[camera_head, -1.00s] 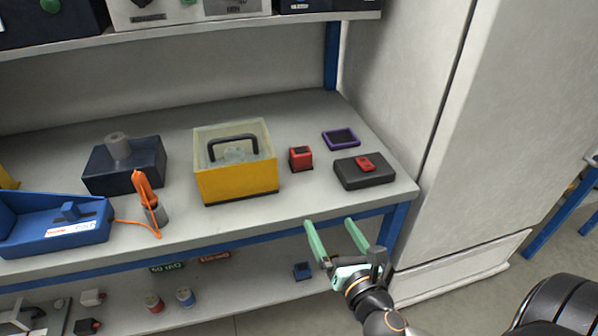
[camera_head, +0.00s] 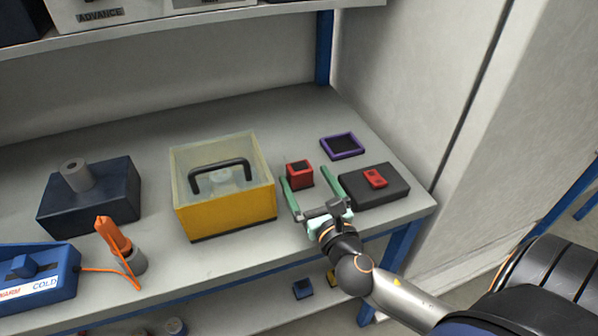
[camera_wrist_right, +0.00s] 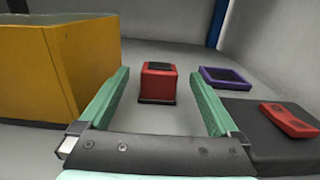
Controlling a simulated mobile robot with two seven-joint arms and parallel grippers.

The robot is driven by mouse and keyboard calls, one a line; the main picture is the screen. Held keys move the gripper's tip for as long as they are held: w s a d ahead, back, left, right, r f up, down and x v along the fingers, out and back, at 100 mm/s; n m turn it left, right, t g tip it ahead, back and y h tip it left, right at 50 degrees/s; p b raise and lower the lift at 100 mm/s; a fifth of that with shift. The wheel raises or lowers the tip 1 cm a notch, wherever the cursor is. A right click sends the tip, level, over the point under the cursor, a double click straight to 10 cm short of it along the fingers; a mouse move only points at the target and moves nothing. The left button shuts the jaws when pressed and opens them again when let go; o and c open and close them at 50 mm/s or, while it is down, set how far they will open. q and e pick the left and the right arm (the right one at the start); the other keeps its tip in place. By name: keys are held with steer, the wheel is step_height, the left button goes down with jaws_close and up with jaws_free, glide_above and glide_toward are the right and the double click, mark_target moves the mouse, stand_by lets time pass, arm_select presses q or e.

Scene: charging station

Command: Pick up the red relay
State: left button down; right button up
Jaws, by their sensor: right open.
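The red relay is a small red block with a dark top (camera_head: 299,175). It stands on the grey workbench between the yellow box and a purple-rimmed tray. My right gripper (camera_head: 307,182) is open, its two green fingers pointing at the relay from the front. In the right wrist view the relay (camera_wrist_right: 158,83) sits upright between and beyond the fingertips (camera_wrist_right: 158,82), with a gap on both sides. Nothing is held. My left gripper is not in view.
The yellow box (camera_head: 228,210) with a clear top and black handle stands close left of the right gripper. A black block (camera_head: 392,191) bearing a red piece (camera_head: 376,178) lies close right. The purple-rimmed tray (camera_head: 342,146) is behind. A shelf (camera_head: 180,24) overhangs the back.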

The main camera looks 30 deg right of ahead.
mark_target(297, 162)
steer(key=shift+x, duration=3.75)
steer(key=c, duration=1.5)
